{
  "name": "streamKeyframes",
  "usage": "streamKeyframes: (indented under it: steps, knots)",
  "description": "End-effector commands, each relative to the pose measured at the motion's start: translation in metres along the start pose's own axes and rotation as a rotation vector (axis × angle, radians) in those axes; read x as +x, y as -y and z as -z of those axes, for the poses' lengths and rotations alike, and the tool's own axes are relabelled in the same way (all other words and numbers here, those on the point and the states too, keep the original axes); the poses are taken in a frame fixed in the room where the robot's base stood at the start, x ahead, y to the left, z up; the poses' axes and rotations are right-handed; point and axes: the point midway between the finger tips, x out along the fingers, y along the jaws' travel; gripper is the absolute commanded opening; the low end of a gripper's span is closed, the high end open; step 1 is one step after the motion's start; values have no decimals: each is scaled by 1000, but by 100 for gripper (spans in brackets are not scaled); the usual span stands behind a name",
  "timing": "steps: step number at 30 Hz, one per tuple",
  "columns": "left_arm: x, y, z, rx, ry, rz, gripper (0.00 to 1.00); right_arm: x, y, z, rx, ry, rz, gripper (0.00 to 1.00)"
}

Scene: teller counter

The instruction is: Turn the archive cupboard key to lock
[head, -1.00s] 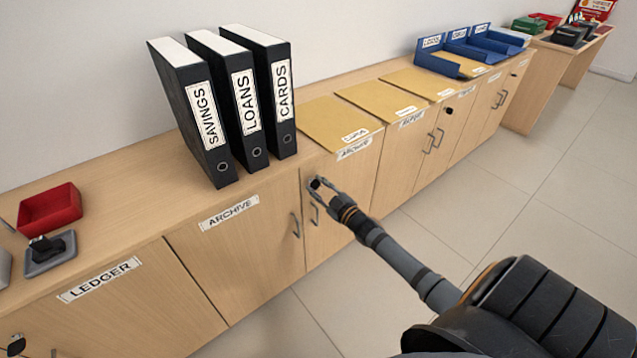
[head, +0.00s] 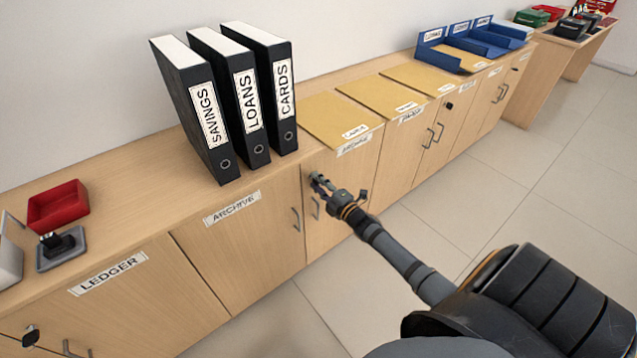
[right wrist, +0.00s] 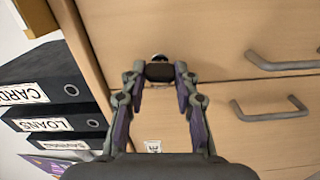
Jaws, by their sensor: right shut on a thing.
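The archive cupboard (head: 240,255) has pale wood doors, an "ARCHIVE" label (head: 232,208) and two grey bar handles. My right gripper (head: 318,181) is at the top of its right-hand door, above the handle. In the right wrist view the same gripper (right wrist: 160,72) has its fingertips closed on both sides of a dark key head (right wrist: 159,72). A bit of pale metal lock shows just beyond the key head. In the head view the fingers mostly hide the key, and its angle cannot be read. My left gripper is not in view.
Three black binders (head: 240,98) and tan folders (head: 335,118) stand or lie on the counter top above. A ledger cupboard (head: 130,315) with a dark key is at lower left. Door handles (right wrist: 270,107) are close beside the gripper. The tiled floor in front is clear.

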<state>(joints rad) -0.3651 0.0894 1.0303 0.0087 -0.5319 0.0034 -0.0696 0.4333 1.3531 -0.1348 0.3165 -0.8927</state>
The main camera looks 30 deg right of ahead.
Motion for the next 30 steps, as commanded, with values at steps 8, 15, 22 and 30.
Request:
streamKeyframes:
  steps: [8, 15, 22, 30]
  knots:
    - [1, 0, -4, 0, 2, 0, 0, 0, 1, 0, -103, 0, 1, 0]
    - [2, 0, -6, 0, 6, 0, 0, 0, 1, 0, -132, 0, 1, 0]
    - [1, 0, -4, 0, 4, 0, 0, 0, 1, 0, -134, 0, 1, 0]
    - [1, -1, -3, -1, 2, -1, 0, 0, 1, 0, -133, 0, 1, 50]
